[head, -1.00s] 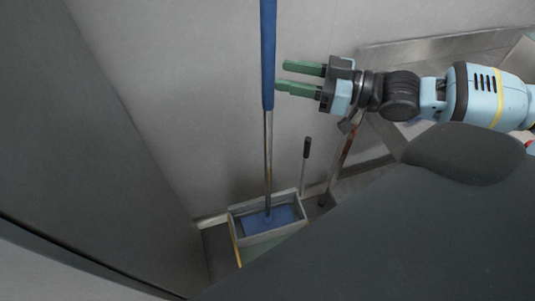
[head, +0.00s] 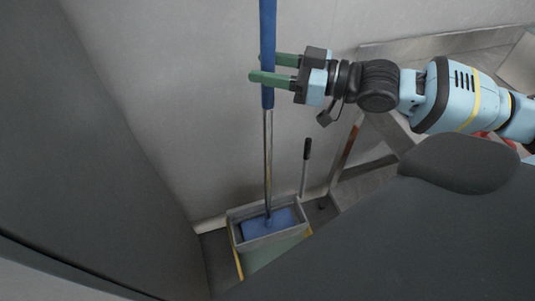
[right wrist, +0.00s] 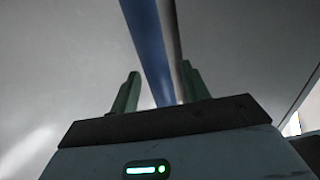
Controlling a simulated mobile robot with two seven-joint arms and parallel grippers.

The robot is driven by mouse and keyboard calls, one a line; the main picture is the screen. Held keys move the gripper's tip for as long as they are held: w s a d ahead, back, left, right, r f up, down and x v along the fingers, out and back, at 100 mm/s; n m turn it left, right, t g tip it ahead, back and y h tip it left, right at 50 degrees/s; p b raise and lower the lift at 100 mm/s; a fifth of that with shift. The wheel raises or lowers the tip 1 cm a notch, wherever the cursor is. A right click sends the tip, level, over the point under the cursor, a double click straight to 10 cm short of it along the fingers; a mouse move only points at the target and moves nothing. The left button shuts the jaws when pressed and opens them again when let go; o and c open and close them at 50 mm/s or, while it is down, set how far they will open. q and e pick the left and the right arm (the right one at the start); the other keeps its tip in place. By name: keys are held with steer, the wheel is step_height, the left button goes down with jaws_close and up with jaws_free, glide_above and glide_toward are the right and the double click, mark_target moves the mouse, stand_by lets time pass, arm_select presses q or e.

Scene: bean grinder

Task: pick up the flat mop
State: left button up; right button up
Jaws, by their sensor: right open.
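The flat mop stands upright with a blue upper handle (head: 267,40), a metal lower pole and a blue flat head (head: 266,222) inside a grey bin. My right gripper (head: 258,67) is open, with its green fingers level with the lower part of the blue handle. One finger passes in front of the handle and the other appears behind it. In the right wrist view the blue handle (right wrist: 147,45) runs between the two open fingers (right wrist: 158,92). I cannot tell if either finger touches it. My left gripper is not in view.
The grey bin (head: 238,214) stands on the floor by the wall. A thin dark-gripped handle (head: 307,150) rises beside it. A metal frame (head: 440,45) is behind my right arm. A dark grey panel (head: 110,150) closes off the left side.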

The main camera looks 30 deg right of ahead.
steer(key=shift+w+a, duration=0.15)
steer(key=shift+a, duration=0.05)
steer(key=shift+c, duration=0.5)
steer(key=shift+r, duration=0.1)
jaws_close()
steer(key=shift+r, duration=0.1)
step_height(320, 180, up, 18)
steer(key=p, duration=0.3)
steer(key=shift+p, duration=0.4)
